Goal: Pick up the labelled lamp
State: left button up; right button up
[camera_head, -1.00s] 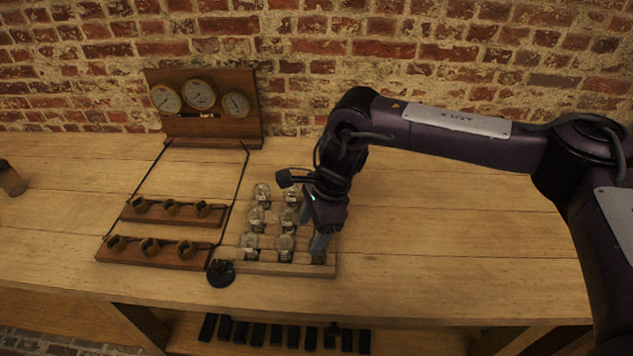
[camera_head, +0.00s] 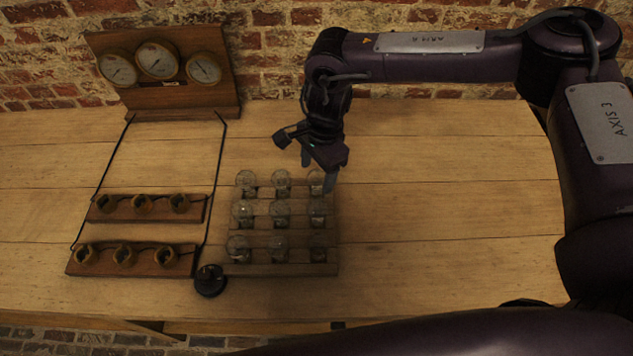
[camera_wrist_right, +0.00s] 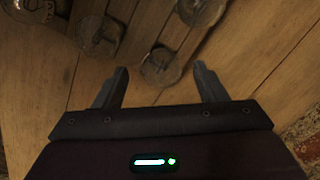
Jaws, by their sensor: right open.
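Several clear glass lamps stand in rows in a wooden rack (camera_head: 290,269) on the table. My right gripper (camera_head: 318,172) is open above the rack's back right corner. The back right lamp (camera_head: 316,187) is just below its fingers and partly hidden by them. In the right wrist view a lamp (camera_wrist_right: 160,67) shows between the two open fingertips (camera_wrist_right: 161,70), with none gripped. Other lamps (camera_wrist_right: 98,35) stand beside it. I cannot make out a label on any lamp. My left gripper is not in view.
Two wooden strips with round sockets (camera_head: 142,207) (camera_head: 124,255) lie left of the rack, wired to a gauge board (camera_head: 160,100) at the back. A black round knob (camera_head: 210,281) sits at the rack's front left corner. The table right of the rack is clear.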

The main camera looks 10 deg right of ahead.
notch_tip(320, 180, down, 3)
jog(key=shift+a+r, duration=0.15)
jog(key=shift+r, duration=0.05)
jog(key=c, duration=1.1)
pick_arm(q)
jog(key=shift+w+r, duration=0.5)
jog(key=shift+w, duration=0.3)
pick_arm(e)
jog(key=shift+c, duration=0.3)
jog(key=shift+r, duration=0.15)
